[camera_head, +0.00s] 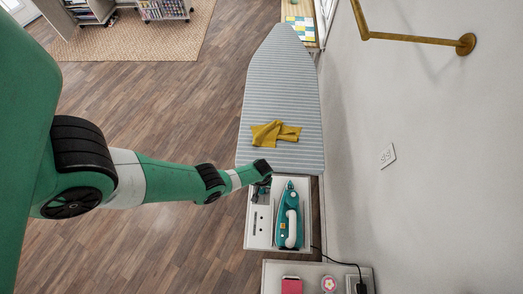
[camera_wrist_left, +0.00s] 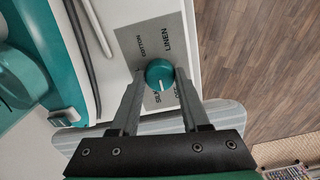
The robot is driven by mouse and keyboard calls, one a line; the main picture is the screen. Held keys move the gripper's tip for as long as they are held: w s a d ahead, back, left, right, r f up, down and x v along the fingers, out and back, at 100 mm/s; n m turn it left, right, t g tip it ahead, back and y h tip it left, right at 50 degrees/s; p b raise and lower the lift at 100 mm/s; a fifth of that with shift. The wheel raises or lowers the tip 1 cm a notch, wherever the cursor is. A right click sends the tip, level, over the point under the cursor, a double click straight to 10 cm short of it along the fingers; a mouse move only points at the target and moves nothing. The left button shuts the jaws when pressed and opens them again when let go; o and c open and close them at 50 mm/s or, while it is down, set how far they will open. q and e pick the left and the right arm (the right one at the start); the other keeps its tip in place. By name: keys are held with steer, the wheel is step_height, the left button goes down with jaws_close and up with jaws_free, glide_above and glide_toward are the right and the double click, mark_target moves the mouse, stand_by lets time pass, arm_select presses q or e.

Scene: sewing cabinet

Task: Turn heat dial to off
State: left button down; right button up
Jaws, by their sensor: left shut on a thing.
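The heat dial (camera_wrist_left: 160,73) is a teal round knob with a white pointer mark, on a grey label plate (camera_wrist_left: 130,38) with words such as COTTON, LINEN and SILK. The white pointer is toward the lower side of the knob in the left wrist view; the lowest label is partly hidden by a finger. My left gripper (camera_wrist_left: 158,80) is shut on the dial, one finger on each side. In the head view my left gripper (camera_head: 262,184) is small, beside the iron station (camera_head: 262,238), and the dial is hidden. My right gripper is not in view.
A teal iron (camera_head: 289,220) rests on the white station right of my gripper. The striped ironing board (camera_head: 283,90) with a yellow cloth (camera_head: 275,134) lies beyond. A white surface (camera_head: 310,270) with a pink item (camera_head: 329,284) is nearer. Floor on the left is open.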

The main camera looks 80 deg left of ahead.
arm_select(q)
steer(key=n, duration=0.5)
steer(key=shift+n, duration=0.3)
stand_by(0.4)
steer(key=shift+c, duration=1.9)
jaws_free()
